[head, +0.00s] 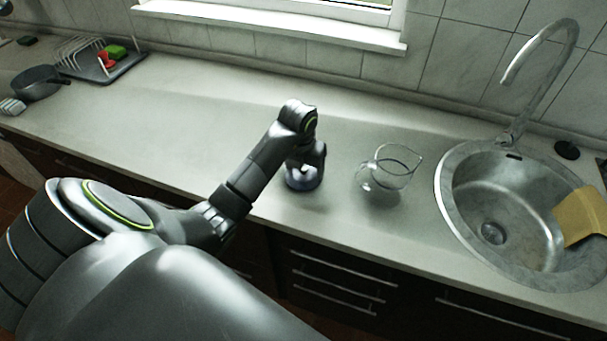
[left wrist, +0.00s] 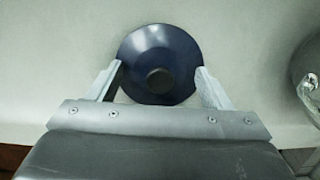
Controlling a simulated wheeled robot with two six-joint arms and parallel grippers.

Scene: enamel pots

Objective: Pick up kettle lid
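The kettle lid (left wrist: 158,52) is a round dark blue disc with a black knob (left wrist: 160,80) at its middle. In the head view the dark blue lid (head: 303,183) shows low at the counter, partly hidden by my left gripper. My left gripper (left wrist: 158,75) is open above it, pointing down. Its fingers stand wide apart to the left and right of the knob, near the lid's edges. Nothing is between the fingertips but the view of the lid; I cannot tell whether they touch it. My right gripper is not in view.
A clear glass jug (head: 392,170) stands right of the lid on the counter (head: 190,125). A round steel sink (head: 445,200) with a tall tap (head: 520,95) lies further right. A pan (head: 38,82) and a dish rack (head: 85,62) stand far left. The counter left of the lid is clear.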

